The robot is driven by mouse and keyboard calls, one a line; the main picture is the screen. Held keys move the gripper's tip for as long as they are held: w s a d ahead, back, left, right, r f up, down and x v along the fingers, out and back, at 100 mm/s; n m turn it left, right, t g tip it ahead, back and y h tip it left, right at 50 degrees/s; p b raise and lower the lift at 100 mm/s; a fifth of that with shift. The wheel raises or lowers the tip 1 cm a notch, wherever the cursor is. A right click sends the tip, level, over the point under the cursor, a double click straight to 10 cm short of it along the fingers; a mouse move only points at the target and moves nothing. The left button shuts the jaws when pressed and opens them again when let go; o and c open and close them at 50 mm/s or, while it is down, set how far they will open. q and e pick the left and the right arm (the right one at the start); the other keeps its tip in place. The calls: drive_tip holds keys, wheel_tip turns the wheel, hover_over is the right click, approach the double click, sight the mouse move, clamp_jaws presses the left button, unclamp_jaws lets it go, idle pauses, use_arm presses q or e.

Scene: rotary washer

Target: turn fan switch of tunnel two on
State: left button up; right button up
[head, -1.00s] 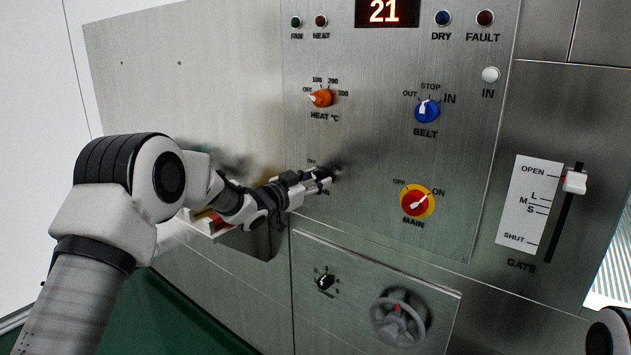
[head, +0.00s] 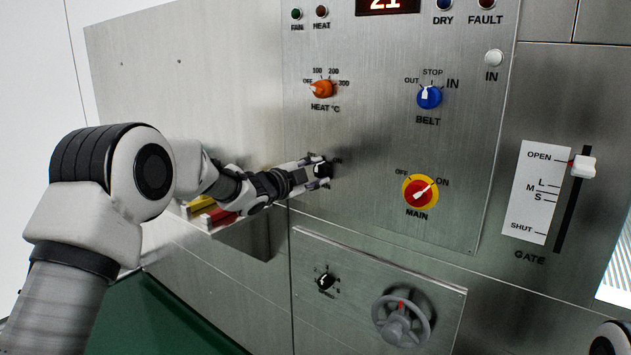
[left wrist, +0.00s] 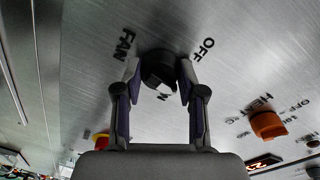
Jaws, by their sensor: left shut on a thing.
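The fan switch is a black knob (head: 323,168) on the steel panel, below the orange heat knob (head: 322,89). My left gripper (head: 318,171) is shut on it, with the fingers on its two sides. In the left wrist view the dark knob (left wrist: 158,68) sits between the fingertips (left wrist: 158,78), with FAN and OFF lettering beside it and other lettering partly hidden. The knob's setting cannot be told for sure. The fan lamp (head: 296,14) is dark green and looks unlit. My right gripper is out of view.
The blue belt knob (head: 430,97) and red-yellow main switch (head: 420,193) are to the right. A small black knob (head: 325,281) and a grey handwheel (head: 401,318) are below. The gate slider (head: 583,166) is far right. A tray (head: 212,216) with coloured items is behind my left arm.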

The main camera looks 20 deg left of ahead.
use_arm(q)
drive_tip(key=m+b, duration=0.3)
drive_tip(key=m, duration=0.1)
drive_tip(key=shift+f+y+b, duration=0.2)
drive_tip(key=shift+y+b, duration=0.1)
drive_tip(key=shift+b, duration=0.1)
drive_tip(key=shift+d+r+m+b, duration=0.1)
drive_tip(key=shift+r+m+b, duration=0.05)
drive_tip(key=shift+m+b, duration=1.2)
drive_tip(key=shift+m, duration=0.25)
drive_tip(key=o, duration=1.1)
drive_tip(key=shift+o, duration=0.2)
drive_tip(key=shift+s+r, duration=0.1)
drive_tip(key=f+v, duration=0.1)
drive_tip(key=v, duration=1.1)
drive_tip(key=shift+d+r, duration=0.15)
drive_tip(key=shift+r, duration=0.3)
